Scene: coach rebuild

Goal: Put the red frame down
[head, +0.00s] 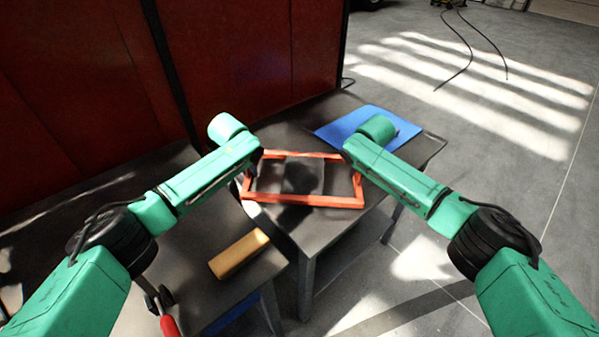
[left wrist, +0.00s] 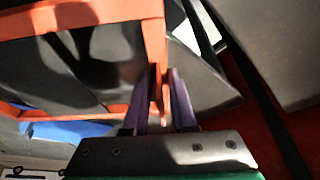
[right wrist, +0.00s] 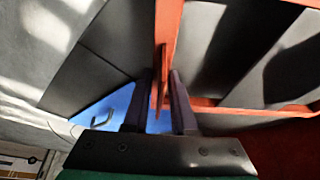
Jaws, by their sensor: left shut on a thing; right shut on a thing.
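The red frame (head: 305,200), an open orange-red rectangle, is level over the dark table (head: 318,232). My left gripper (head: 253,168) is shut on its left side bar, and my right gripper (head: 354,163) is shut on its right side bar. In the left wrist view the bar (left wrist: 156,45) runs between the two fingers (left wrist: 160,98). In the right wrist view the other side bar (right wrist: 168,40) is between the fingers (right wrist: 160,100). Grey table surface and dark shadow show through the frame's opening. I cannot tell whether its underside touches the table.
A blue sheet (head: 350,122) lies at the table's back right. A yellow block (head: 239,253) rests on a nearer bench at left, with a red-handled tool (head: 169,326) by it. Dark red panels (head: 255,50) stand behind at left. The floor at right is open.

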